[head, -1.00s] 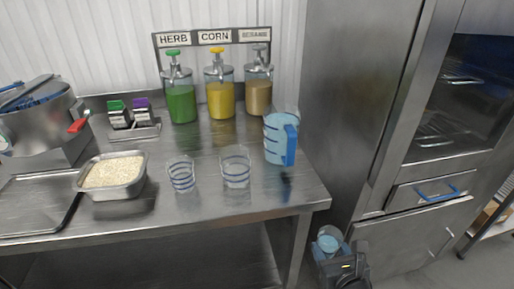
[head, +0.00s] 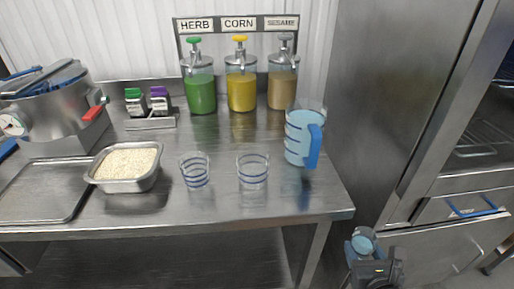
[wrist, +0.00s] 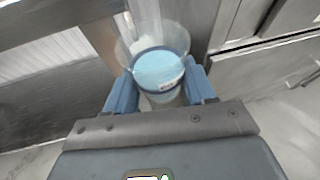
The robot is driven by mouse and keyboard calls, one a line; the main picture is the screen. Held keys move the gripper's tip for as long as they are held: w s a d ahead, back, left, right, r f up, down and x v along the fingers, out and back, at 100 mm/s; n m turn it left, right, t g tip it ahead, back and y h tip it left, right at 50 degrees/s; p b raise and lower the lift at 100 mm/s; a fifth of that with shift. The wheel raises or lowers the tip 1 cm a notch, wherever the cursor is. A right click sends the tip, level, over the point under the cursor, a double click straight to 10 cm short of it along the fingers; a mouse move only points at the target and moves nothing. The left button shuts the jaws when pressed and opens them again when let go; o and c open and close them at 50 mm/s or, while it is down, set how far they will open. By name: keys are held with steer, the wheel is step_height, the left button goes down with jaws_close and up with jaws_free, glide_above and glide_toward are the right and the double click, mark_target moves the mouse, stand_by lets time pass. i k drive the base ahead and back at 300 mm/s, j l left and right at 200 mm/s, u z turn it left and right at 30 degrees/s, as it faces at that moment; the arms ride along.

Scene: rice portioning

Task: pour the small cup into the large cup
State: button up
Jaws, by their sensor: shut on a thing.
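My gripper (head: 370,250) is at the lower right of the head view, in front of the table and below its top. It is shut on a small clear cup (wrist: 155,48) holding light blue liquid (wrist: 158,69). The held cup also shows in the head view (head: 363,238); it looks roughly upright. Two clear cups with blue stripes, a left one (head: 195,172) and a right one (head: 253,172), stand upright near the table's front edge and look empty. I cannot tell which is the large cup. A jug (head: 303,135) with a blue handle, holding light blue liquid, stands to their right.
On the steel table (head: 215,215) stand a pan of rice (head: 128,165), an empty tray (head: 45,192), a cooker (head: 55,115) and green, yellow and tan pump dispensers (head: 241,90). A steel cabinet (head: 385,110) rises close to the table's right end.

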mark_target(253, 160)
steer(key=j+z, duration=0.4)
steer(key=j, duration=0.3)
steer(key=j+z, duration=0.35)
steer(key=j, duration=0.4)
